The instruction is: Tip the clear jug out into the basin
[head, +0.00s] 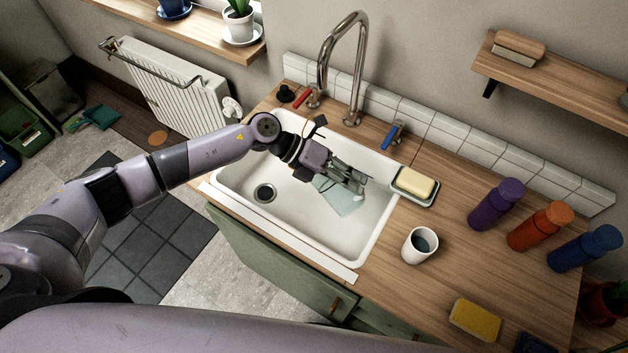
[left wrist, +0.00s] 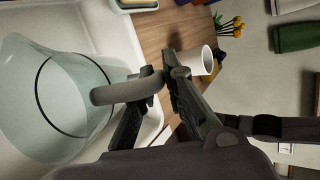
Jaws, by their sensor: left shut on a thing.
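The clear jug (head: 340,198) is a pale bluish see-through vessel over the white basin (head: 290,225). Part of it is hidden behind my gripper in the head view. My left gripper (head: 362,184) is shut on the jug's handle. In the left wrist view the grey handle (left wrist: 128,90) lies between the fingers (left wrist: 155,95), and the jug body (left wrist: 62,105) with a dark ring around it fills the left side. I cannot tell how far the jug is tilted or whether liquid is in it. My right gripper is not in view.
A tall tap (head: 350,75) stands behind the basin. A soap dish (head: 413,190) sits at the basin's right edge. A white cup (head: 419,246) with dark contents, a yellow sponge (head: 475,320) and three bottles, including a purple one (head: 495,205), stand on the wooden counter (head: 450,265).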

